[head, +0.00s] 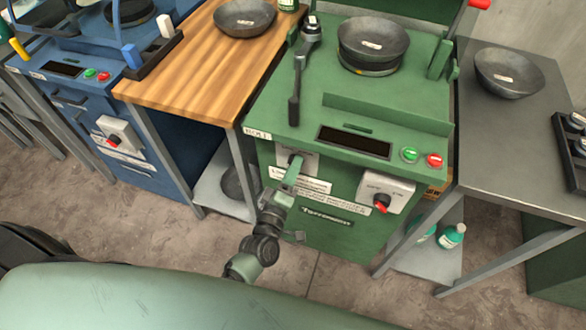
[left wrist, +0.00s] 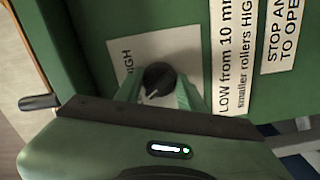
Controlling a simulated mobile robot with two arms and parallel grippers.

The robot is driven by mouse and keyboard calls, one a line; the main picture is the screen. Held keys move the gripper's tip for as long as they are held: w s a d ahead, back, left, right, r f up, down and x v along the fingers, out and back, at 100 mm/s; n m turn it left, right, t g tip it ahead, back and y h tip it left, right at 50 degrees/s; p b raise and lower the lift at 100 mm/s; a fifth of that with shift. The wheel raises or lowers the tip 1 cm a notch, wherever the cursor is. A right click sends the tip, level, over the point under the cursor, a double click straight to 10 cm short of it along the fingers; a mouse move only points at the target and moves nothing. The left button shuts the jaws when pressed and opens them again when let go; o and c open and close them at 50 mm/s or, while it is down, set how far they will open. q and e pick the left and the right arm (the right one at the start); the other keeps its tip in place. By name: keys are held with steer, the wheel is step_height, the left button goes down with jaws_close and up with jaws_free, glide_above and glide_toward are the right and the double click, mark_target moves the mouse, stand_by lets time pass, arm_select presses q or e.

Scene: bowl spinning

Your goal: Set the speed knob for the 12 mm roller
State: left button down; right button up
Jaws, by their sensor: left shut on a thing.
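The black speed knob (left wrist: 158,77) sits on a pale plate (left wrist: 140,52) on the green machine's front, with a white pointer mark toward the lower left in the left wrist view. The word HIGH is readable left of the knob; any other position word is hidden. My left gripper (left wrist: 160,93) has its two green fingers on either side of the knob, shut on it. In the head view my left gripper (head: 293,170) reaches the plate from below. A label (left wrist: 236,55) beside it reads LOW from 10 mm, smaller rollers HIGH. My right gripper is not in view.
A second box with a red-tipped switch (head: 382,202) is right of the labels. Green and red buttons (head: 422,157) sit by a dark display (head: 354,141). A grey bowl (head: 373,43) is on the machine's top. A wooden bench (head: 195,65) stands left, a grey table (head: 510,130) right.

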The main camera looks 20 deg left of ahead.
arm_select(q)
steer(key=c, duration=0.9)
jaws_free()
steer(key=s, duration=0.7)
steer(key=shift+s+a, duration=0.15)
steer(key=shift+s, duration=0.25)
